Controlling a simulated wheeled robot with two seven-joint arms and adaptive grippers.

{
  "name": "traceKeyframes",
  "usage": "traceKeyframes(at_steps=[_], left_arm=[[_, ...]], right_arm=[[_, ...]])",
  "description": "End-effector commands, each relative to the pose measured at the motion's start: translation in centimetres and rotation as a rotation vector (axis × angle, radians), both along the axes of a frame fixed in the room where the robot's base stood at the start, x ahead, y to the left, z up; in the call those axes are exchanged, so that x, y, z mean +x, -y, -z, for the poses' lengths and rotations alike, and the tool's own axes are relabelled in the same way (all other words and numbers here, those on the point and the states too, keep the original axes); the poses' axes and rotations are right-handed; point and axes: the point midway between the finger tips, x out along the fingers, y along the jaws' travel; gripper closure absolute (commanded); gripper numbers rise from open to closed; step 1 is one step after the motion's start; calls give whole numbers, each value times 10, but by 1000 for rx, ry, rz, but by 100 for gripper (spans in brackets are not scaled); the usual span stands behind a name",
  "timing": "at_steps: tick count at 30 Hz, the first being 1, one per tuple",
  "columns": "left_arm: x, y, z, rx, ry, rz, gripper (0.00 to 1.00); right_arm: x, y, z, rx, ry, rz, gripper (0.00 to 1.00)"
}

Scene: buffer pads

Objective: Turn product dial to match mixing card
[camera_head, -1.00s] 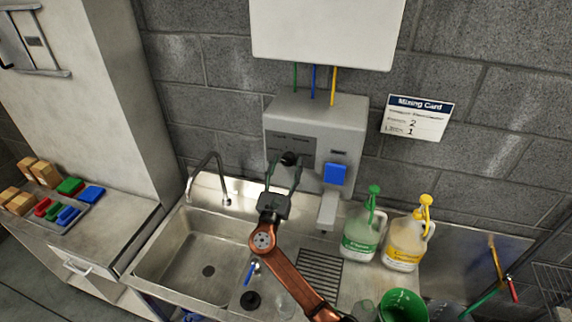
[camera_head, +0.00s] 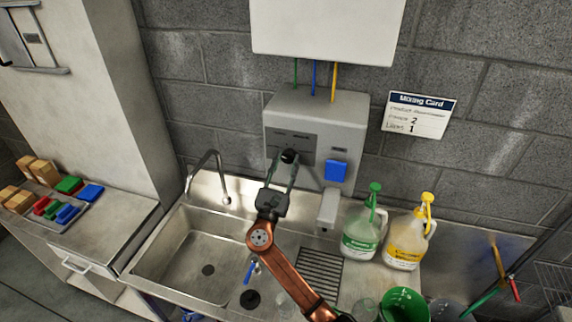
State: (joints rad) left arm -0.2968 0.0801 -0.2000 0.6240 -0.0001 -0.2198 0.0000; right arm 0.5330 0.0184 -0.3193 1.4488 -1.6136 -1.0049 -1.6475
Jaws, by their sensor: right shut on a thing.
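The grey dispenser box (camera_head: 345,108) hangs on the wall above the sink, with a blue button (camera_head: 335,171) on its right side. A black round product dial (camera_head: 289,156) sits on its front at the left. My right gripper (camera_head: 288,160) reaches up from below and is shut on the dial, with a finger on each side. The dial's setting is too small to read. The white mixing card (camera_head: 417,115) on the wall has a blue header and shows a 2 above a 1. My left gripper is not in view.
A green-labelled jug (camera_head: 362,238) and a yellow-capped jug (camera_head: 405,243) stand right of the drainer. A green bucket (camera_head: 404,304) is at the front right. The sink (camera_head: 190,262) with its tap (camera_head: 207,165) lies left of my arm.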

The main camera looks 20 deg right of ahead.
Motion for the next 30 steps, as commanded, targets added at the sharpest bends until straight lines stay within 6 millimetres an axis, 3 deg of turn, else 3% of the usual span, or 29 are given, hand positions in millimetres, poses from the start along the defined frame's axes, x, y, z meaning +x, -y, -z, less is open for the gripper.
traceKeyframes(at_steps=[15,30], left_arm=[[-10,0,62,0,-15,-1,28],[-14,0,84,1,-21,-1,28]], right_arm=[[2,-3,3,352,214,-1,91],[3,-3,-1,578,353,-3,91]])
